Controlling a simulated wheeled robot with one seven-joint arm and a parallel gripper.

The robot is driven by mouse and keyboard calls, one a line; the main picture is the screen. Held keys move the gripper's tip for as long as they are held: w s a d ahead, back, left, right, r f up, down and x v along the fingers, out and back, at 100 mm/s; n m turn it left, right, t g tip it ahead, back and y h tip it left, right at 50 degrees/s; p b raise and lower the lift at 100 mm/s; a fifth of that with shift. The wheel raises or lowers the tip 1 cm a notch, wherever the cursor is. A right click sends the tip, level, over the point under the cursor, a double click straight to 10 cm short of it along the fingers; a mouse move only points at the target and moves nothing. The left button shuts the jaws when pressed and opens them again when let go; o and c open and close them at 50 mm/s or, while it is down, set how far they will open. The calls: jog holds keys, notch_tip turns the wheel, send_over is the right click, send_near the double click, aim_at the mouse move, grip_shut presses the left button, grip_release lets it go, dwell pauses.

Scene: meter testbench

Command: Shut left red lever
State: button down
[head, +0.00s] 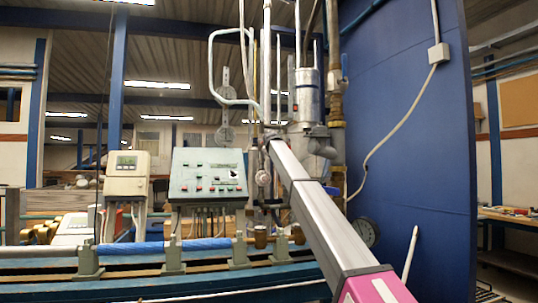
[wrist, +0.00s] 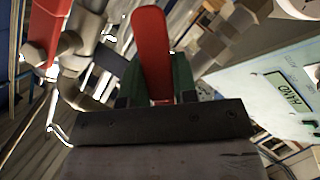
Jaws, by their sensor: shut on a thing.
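A red lever (wrist: 152,45) stands in the middle of the wrist view. Its lower end sits between the dark-and-green fingers of my gripper (wrist: 157,88), which is shut on it. A second red lever or red bar (wrist: 46,30) shows at the upper left of the wrist view, apart from my gripper. From the wrist view alone I cannot tell which of the two is the left lever. In the head view my arm reaches up to the pipework, and the held lever and fingertips are hidden there.
A green-grey control box (head: 208,175) and a white meter box (head: 127,174) stand left of my arm. A grey cylinder (head: 307,95) and vertical pipes rise behind it. A blue panel (head: 410,130) stands on the right. Pipes run close around my gripper.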

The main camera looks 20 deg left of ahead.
jog(key=shift+w+d+r+n+t+h, duration=0.25)
jog(key=shift+r+n+t, duration=0.3)
jog(key=shift+n, duration=0.4)
jog(key=shift+w+d+r+n+t+h, duration=0.1)
jog(key=shift+d+r+n+t+h, duration=0.2)
jog(key=shift+r+n+t, duration=0.45)
jog(key=shift+f+n, duration=0.2)
jog(key=shift+n, duration=0.1)
jog(key=c, duration=0.9)
grip_release()
jog(key=s+d+r, duration=0.1)
jog(key=s+d, duration=0.1)
jog(key=s, duration=0.8)
jog(key=shift+s+r, duration=0.15)
jog(key=shift+s, duration=0.1)
